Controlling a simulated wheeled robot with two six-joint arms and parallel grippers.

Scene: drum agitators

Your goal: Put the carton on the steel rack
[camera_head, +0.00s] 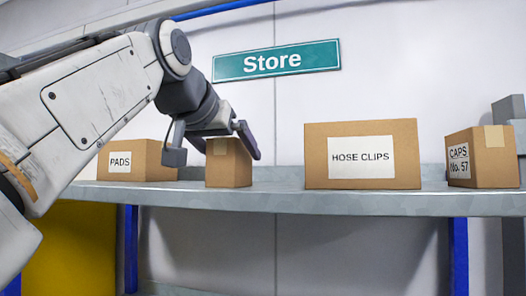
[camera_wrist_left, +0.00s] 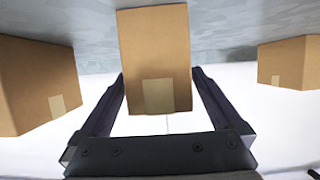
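A small brown carton (camera_head: 228,168) with pale tape stands on a grey shelf (camera_head: 290,201) with blue posts, between two other boxes. I cannot tell whether this shelf is the steel rack. My left gripper (camera_head: 232,136) is at the top of this carton, with one dark finger on its right side. In the left wrist view the same carton (camera_wrist_left: 155,55) stands between the two fingers of the left gripper (camera_wrist_left: 160,78). The fingers are spread wide, with some gap beside the carton's near face. Contact at the fingertips is hidden. My right gripper is not in view.
On the shelf stand a PADS box (camera_head: 137,160) at left, a larger HOSE CLIPS box (camera_head: 362,154) and a CAPS box (camera_head: 482,157) at right. A green Store sign (camera_head: 277,61) hangs on the wall. A yellow surface (camera_head: 70,250) shows below left.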

